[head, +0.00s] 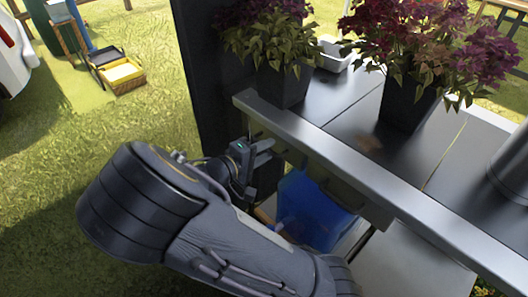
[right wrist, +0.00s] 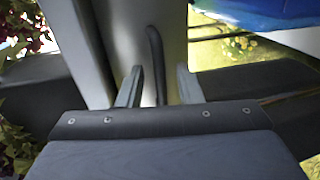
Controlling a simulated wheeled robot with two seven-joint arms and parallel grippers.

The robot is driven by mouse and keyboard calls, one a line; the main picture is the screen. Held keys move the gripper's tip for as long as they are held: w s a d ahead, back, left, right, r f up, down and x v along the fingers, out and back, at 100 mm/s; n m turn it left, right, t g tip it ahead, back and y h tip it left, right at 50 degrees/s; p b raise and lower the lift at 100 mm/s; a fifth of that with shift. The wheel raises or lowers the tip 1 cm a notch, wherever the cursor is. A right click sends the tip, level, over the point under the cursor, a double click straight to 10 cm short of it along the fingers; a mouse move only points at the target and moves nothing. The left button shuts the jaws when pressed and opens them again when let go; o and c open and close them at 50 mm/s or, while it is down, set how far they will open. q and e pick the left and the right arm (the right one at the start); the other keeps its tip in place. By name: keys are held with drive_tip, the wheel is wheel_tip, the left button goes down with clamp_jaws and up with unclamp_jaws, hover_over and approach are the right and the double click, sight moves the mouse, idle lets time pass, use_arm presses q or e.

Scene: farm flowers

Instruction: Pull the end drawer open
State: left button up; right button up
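The end drawer sits under the counter's left end, its front mostly hidden behind my right gripper in the head view. The right wrist view shows its pale front (right wrist: 123,35) and a dark bar handle (right wrist: 156,62). My right gripper (head: 264,152) is at this drawer, just below the counter edge. Its two fingers (right wrist: 158,88) are apart, one on each side of the handle, with a visible gap on both sides. The drawer looks shut. My left gripper is not in view.
The counter (head: 345,160) has a metal front edge and carries two dark pots of purple flowers (head: 410,100). A second dark handle (head: 342,196) is farther right. A blue object (head: 312,212) is below the drawers. Grass lies open on the left.

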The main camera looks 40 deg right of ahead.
drive_tip(key=shift+c, duration=0.3)
clamp_jaws()
drive_tip(key=shift+a, duration=0.1)
drive_tip(key=f+p+v, duration=0.2)
drive_tip(key=v, duration=0.9)
drive_tip(key=a+f+p+v, duration=0.1)
drive_tip(key=f+p+v, duration=0.1)
drive_tip(key=v, duration=1)
drive_tip(key=shift+f+p, duration=0.4)
drive_tip(key=shift+p, duration=0.05)
drive_tip(key=shift+a, duration=0.1)
drive_tip(key=shift+o, duration=0.3)
unclamp_jaws()
